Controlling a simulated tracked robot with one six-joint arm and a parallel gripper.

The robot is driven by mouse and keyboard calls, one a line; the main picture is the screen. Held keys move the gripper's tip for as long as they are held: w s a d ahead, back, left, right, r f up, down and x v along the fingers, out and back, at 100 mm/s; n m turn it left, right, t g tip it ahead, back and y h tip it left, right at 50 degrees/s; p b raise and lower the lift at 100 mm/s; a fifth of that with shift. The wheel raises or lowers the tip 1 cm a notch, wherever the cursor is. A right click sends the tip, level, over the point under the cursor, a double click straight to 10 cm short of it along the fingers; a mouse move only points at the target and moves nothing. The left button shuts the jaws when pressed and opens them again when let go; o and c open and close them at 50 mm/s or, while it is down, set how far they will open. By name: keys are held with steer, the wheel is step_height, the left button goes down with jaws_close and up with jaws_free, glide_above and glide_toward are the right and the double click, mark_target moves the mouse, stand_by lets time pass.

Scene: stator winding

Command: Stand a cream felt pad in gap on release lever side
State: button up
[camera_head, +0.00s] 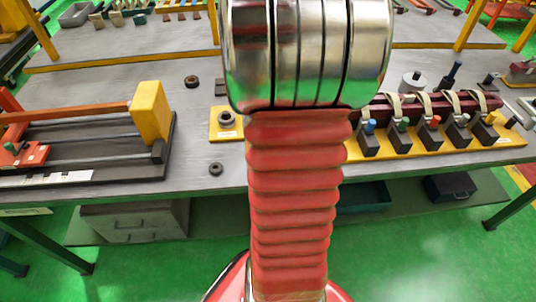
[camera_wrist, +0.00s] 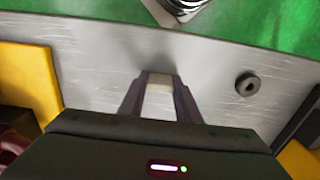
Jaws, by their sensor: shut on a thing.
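My gripper (camera_wrist: 160,88) shows in the wrist view, with its two dark fingers shut on a small cream pad (camera_wrist: 160,81). The pad is held over the bare grey bench top; its height above it is unclear. In the head view my own red arm covers the middle, and the gripper and pad are hidden. At the left stands a fixture with a dark slotted base (camera_head: 92,160), a yellow end block (camera_head: 150,108) and an orange bar (camera_head: 70,122). I cannot tell for certain which part is the release lever or where the gap is.
A dark ring (camera_wrist: 247,84) lies on the bench right of the gripper in the wrist view. A yellow part (camera_wrist: 28,80) is at left. In the head view, a yellow rack (camera_head: 430,142) with several dark blocks stands at right. The bench's front edge is close.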

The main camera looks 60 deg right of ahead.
steer(key=shift+f, duration=0.2)
steer(key=o, duration=1)
step_height(320, 180, up, 12)
stand_by(0.4)
steer(key=shift+a+r, duration=0.1)
stand_by(0.5)
